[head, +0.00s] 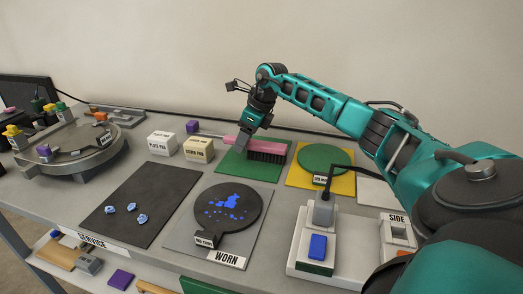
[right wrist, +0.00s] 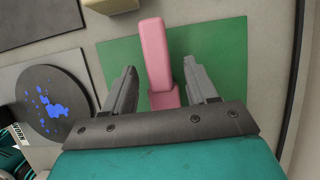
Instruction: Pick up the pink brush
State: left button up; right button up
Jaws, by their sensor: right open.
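The pink brush (head: 262,147) lies on a green mat (head: 232,168) toward the back of the cart, its dark bristles facing down. Its pink handle points left in the head view. My right gripper (head: 245,140) is over the brush at its handle side. In the right wrist view the brush (right wrist: 155,55) runs between the two open fingers of my right gripper (right wrist: 162,82), with a gap on each side. The green mat (right wrist: 215,50) is beneath it. My left gripper is not in view.
A cream block (head: 198,148) and a white block (head: 161,143) stand left of the mat. A green disc (head: 325,158) on a yellow mat lies to the right. A dark disc (head: 222,212) with blue specks and a grey device (head: 322,210) are in front.

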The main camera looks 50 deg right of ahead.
jog(key=shift+w+a+f, duration=0.1)
jog(key=shift+w+f, duration=0.15)
jog(key=shift+f, duration=0.35)
jog(key=shift+c, duration=0.2)
jog(key=c, duration=0.8)
jog(key=shift+r, duration=0.2)
